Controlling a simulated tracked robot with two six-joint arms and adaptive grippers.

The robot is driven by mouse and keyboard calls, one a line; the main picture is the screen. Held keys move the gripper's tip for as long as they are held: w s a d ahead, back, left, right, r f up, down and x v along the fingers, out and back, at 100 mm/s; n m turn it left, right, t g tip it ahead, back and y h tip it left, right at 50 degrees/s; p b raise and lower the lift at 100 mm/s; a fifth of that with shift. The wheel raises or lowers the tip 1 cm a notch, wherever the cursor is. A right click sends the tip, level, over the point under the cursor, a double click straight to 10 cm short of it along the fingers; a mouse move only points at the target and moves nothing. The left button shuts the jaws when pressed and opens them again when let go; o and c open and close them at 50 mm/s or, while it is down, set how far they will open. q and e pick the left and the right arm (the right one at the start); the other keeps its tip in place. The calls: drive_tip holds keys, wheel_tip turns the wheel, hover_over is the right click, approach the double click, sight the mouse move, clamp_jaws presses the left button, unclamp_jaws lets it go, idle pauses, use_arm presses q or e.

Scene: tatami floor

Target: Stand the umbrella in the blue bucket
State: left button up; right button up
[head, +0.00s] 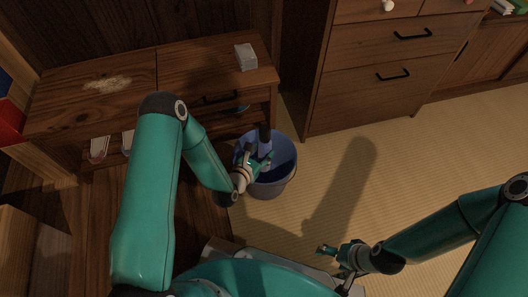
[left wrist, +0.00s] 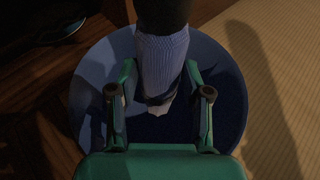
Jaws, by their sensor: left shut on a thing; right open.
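The blue bucket (head: 270,189) stands on the floor beside the wooden drawer unit; the left wrist view looks down into its open top (left wrist: 231,100). My left gripper (head: 265,160) is over the bucket's mouth, shut on the umbrella (head: 264,134). In the left wrist view the umbrella (left wrist: 163,62) has a dark upper part and pale blue patterned cloth between the fingers (left wrist: 158,100). Its lower end shows against the bucket's inside; whether it touches the bottom, I cannot tell. My right gripper (head: 326,251) is open and empty, low over the floor to the right.
The low wooden drawer unit (head: 110,115) stands close behind and left of the bucket, with a white box (head: 245,57) on top. A tall wooden chest (head: 365,85) stands at the back. The tatami floor (head: 430,160) right of the bucket is clear, with an arm shadow across it.

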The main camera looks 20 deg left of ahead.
use_arm(q)
drive_tip(key=shift+f+b, duration=0.35)
drive_tip(key=shift+f, duration=1.75)
drive_tip(key=o, duration=1.8)
drive_tip(key=shift+f, duration=0.1)
drive_tip(key=shift+o, duration=0.2)
drive_tip(key=shift+s, duration=0.1)
